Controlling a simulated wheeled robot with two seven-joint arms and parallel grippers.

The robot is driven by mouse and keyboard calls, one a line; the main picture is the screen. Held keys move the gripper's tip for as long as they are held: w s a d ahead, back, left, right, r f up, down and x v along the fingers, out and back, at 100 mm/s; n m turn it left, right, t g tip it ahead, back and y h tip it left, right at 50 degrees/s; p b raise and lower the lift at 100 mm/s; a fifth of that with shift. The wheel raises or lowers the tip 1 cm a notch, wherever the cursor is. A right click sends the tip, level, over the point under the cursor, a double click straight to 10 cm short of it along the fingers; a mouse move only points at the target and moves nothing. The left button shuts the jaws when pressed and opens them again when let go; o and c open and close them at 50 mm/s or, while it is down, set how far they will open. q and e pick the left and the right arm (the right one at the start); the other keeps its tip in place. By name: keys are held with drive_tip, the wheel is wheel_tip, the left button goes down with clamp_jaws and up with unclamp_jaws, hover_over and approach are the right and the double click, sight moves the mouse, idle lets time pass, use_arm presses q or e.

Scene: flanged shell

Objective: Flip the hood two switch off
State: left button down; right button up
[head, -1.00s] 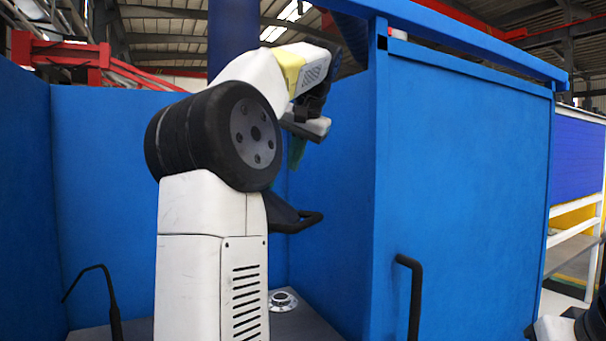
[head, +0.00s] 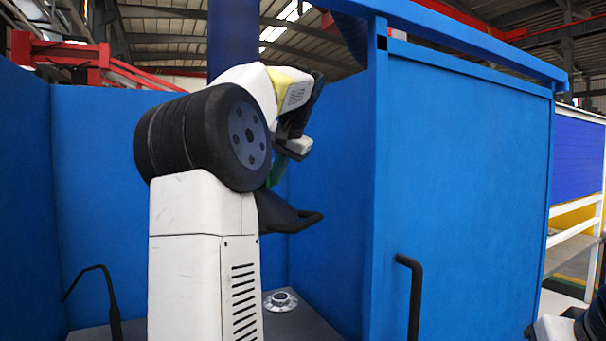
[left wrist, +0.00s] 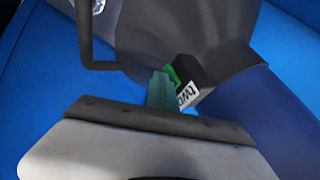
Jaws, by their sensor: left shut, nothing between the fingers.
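Hood two is a dark grey hood (head: 283,214) with a black handle, beyond my left arm in the head view. In the left wrist view the hood (left wrist: 190,30) fills the top, with a black box carrying a white "two" label (left wrist: 187,95) and a bright green switch (left wrist: 173,75). My left gripper (head: 276,173) is shut and empty, beside the hood. Its teal fingertips (left wrist: 160,90) overlap the left side of the switch box, close to the green switch. I cannot tell whether they touch it. The fingers partly cover the label and box.
A blue panel (head: 465,190) with a black handle (head: 410,290) stands to the right. A blue wall (head: 110,190) is behind. A flanged metal part (head: 281,300) sits on the dark table (head: 305,325) below the hood. A thin black bent rod (head: 105,290) rises at the left.

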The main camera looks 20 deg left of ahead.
use_arm(q)
drive_tip(key=shift+f+y, duration=0.4)
drive_tip(key=shift+f, duration=0.1)
drive_tip(key=shift+r, duration=0.1)
